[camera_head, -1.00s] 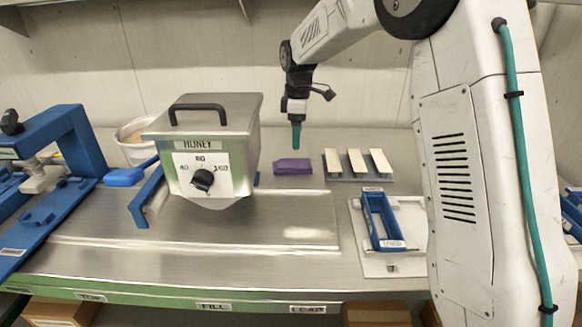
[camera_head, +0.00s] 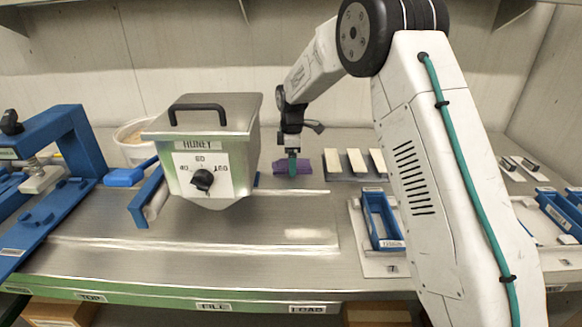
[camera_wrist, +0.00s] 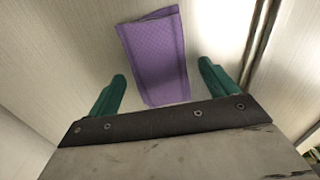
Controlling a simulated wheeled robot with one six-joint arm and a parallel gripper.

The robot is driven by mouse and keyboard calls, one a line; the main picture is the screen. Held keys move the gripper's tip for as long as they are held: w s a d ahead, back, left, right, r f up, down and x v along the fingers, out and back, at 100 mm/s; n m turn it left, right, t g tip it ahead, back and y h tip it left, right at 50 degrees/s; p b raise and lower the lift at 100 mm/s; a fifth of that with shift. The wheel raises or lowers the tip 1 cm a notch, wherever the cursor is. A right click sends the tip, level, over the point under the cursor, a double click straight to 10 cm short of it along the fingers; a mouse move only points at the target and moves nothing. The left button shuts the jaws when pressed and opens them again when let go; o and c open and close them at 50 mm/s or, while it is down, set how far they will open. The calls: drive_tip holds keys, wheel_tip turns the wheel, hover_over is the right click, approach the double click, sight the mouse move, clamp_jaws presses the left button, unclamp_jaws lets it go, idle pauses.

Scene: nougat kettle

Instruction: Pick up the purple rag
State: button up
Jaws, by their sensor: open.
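The purple rag (camera_head: 304,167) lies folded on the steel counter, to the right of the honey kettle in the head view. My gripper (camera_head: 292,165) is low over it, its green fingertips in front of part of the rag. In the wrist view, the rag (camera_wrist: 156,58) lies between and beyond the two green fingers of my open gripper (camera_wrist: 162,88). A gap shows on each side of the rag, and nothing is held. I cannot tell how high the fingertips are above the counter.
The honey kettle (camera_head: 215,150) with its dial stands left of the rag. Pale bars on a rack (camera_head: 355,178) sit close on the right. A blue frame (camera_head: 383,220) is nearer the front. The counter (camera_head: 270,215) in front of the rag is clear.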

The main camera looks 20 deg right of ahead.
drive_tip(key=c, duration=1.1)
drive_tip(key=shift+o, duration=0.2)
drive_tip(key=shift+r, duration=0.1)
drive_tip(key=shift+r, duration=0.65)
wheel_tip(320, 180, up, 2)
drive_tip(key=shift+r, duration=0.1)
drive_tip(key=s+a, duration=0.1)
drive_tip(key=s, duration=0.4)
drive_tip(key=s+a+r, duration=0.1)
drive_tip(key=s+a, duration=0.1)
drive_tip(key=s, duration=0.3)
drive_tip(key=s+a, duration=0.2)
drive_tip(key=s, duration=0.3)
drive_tip(key=shift+s+r, duration=0.1)
drive_tip(key=shift+r, duration=0.1)
